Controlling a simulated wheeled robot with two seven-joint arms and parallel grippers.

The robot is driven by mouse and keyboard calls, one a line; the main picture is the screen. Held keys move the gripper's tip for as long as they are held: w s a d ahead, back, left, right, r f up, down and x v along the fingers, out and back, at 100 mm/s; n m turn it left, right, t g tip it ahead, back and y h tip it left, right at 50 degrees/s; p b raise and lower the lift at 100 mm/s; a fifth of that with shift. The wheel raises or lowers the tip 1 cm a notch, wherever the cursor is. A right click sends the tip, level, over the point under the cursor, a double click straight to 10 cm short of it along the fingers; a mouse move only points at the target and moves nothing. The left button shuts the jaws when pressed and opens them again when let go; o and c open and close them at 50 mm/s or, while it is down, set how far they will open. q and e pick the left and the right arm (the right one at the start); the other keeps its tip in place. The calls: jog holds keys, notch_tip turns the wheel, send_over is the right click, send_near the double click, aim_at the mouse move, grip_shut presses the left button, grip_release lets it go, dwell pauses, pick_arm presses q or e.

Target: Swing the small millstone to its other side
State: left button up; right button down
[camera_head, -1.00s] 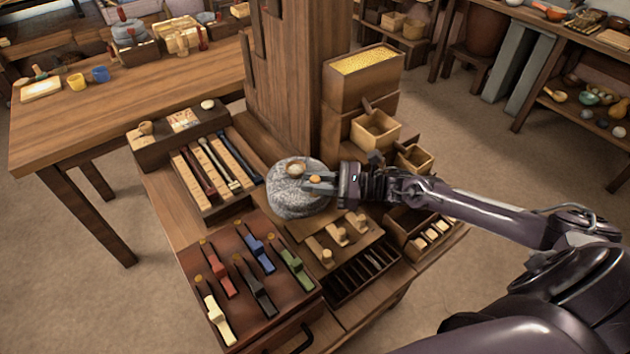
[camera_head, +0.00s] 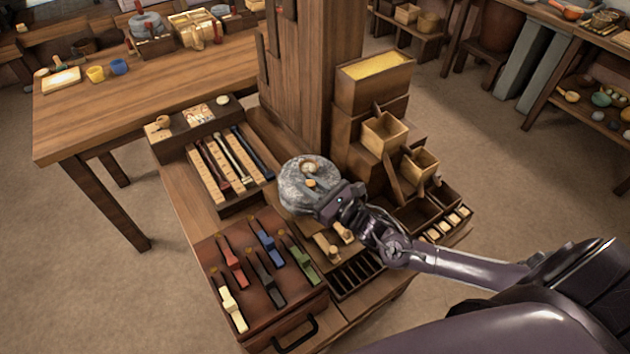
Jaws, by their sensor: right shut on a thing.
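The small millstone (camera_head: 293,193) is a round grey speckled stone on the wooden bench in the middle of the head view. A pale round eye (camera_head: 309,166) shows on its top, towards the back. A small wooden peg handle (camera_head: 311,183) stands on its top, nearer to me than the eye. My right gripper (camera_head: 318,191) reaches in from the lower right and is shut on the peg handle. Its fingers hide part of the stone's near right side. My left gripper is not in view.
A tall wooden post (camera_head: 305,70) stands right behind the stone. Stepped wooden bins (camera_head: 375,90) rise to the right. A rack of rods (camera_head: 225,170) lies to the left. A panel with several coloured levers (camera_head: 230,310) and wooden pegs (camera_head: 325,246) are in front.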

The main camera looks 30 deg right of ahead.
jog(key=shift+w+a+m+h, duration=0.1)
jog(key=shift+a+m+h, duration=0.15)
jog(key=shift+m+h, duration=0.25)
jog(key=c, duration=1.3)
grip_release()
jog(key=v, duration=0.7)
jog(key=shift+s+f, duration=0.1)
jog(key=shift+s, duration=0.25)
jog(key=shift+d, duration=0.1)
